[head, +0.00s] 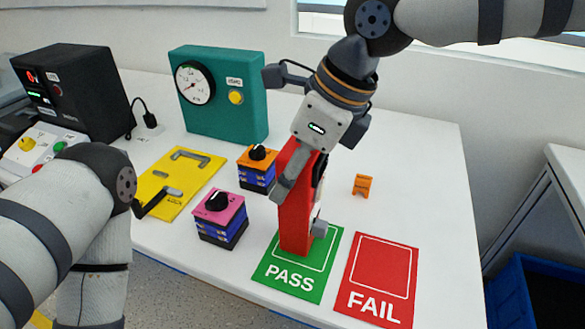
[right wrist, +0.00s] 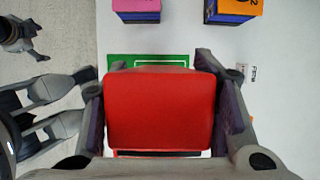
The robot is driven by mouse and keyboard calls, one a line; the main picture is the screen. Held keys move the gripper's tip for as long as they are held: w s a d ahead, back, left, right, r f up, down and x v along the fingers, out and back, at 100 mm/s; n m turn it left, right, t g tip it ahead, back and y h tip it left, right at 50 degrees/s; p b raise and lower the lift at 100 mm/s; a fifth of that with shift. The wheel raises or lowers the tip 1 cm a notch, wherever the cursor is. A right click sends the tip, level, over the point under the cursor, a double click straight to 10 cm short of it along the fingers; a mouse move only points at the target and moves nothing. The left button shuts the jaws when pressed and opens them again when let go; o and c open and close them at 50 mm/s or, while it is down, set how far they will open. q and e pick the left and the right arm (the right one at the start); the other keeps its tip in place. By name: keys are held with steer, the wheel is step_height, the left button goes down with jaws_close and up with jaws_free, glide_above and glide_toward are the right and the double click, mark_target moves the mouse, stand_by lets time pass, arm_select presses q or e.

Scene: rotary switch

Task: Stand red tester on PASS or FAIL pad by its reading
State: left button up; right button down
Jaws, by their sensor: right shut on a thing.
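My right gripper (head: 304,190) is shut on the red tester (head: 294,215) and holds it nearly upright over the back-left part of the green PASS pad (head: 318,281). Its foot looks at or close to the pad; I cannot tell if it touches. The right wrist view shows the tester's red top (right wrist: 160,110) between both fingers. Its reading faces away to the right and is not legible. The red FAIL pad (head: 380,280) lies bare to the right. My left gripper (right wrist: 42,42) seems open and empty, away from the table, small in the right wrist view.
A pink-topped switch box (head: 219,212) and an orange-topped one (head: 258,166) stand left of the tester. A teal gauge box (head: 225,115) and yellow plate (head: 170,185) are farther left. A small orange stand (head: 362,185) sits behind the pads. The table's right side is clear.

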steer(key=c, duration=0.6)
jaws_free()
steer(key=shift+f, duration=0.1)
steer(key=shift+c, duration=0.2)
steer(key=v, duration=1.2)
steer(key=shift+p, duration=0.4)
